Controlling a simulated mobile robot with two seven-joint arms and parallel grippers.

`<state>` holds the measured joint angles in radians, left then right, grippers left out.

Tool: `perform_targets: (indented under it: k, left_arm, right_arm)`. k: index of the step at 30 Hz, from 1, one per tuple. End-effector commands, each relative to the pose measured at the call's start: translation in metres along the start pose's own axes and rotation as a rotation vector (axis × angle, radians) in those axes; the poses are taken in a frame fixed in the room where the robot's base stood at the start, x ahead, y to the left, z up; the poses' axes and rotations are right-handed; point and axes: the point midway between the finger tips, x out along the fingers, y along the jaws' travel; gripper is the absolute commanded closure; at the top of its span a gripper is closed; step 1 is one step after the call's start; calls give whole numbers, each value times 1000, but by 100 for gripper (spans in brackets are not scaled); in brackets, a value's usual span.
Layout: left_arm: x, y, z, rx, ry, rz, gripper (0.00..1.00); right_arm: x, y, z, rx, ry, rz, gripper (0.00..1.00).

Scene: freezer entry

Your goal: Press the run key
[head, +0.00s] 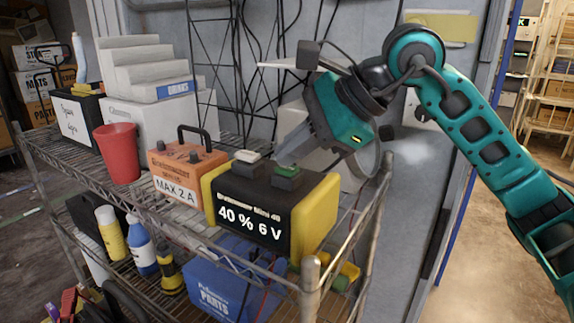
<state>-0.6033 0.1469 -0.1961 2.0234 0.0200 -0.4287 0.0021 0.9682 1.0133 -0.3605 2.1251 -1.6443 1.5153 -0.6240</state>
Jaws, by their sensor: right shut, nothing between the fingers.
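A black and yellow box (272,208) marked "40 % 6 V" stands on the wire shelf's top level. On its top are two raised keys: a pale one (247,156) at the left and a green one (287,170) at the right. I cannot read a label on either key. My right gripper (283,160) is shut and empty, its arm coming in from the right. Its fingertips point down and left, right at the green key. I cannot tell whether they touch it. My left gripper is not in view.
An orange box (186,165) marked "MAX 2 A" stands left of the black and yellow box, with a red cup (119,153) beyond it. White boxes (150,118) stand behind. A shelf post (310,275) rises at the front corner. Bottles and a blue bin (215,283) are below.

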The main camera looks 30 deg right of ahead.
Motion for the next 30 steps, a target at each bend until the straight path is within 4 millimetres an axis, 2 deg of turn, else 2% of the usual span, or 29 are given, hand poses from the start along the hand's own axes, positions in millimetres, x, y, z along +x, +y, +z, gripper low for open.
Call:
perform_targets:
  k: [8,19,30]
  left_arm:
    - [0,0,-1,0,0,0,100]
    - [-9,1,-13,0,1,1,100]
    - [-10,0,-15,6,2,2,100]
  right_arm:
    - [0,0,0,0,2,2,100]
    - [-13,-9,9,1,2,1,100]
    - [-13,-10,9,0,1,1,100]
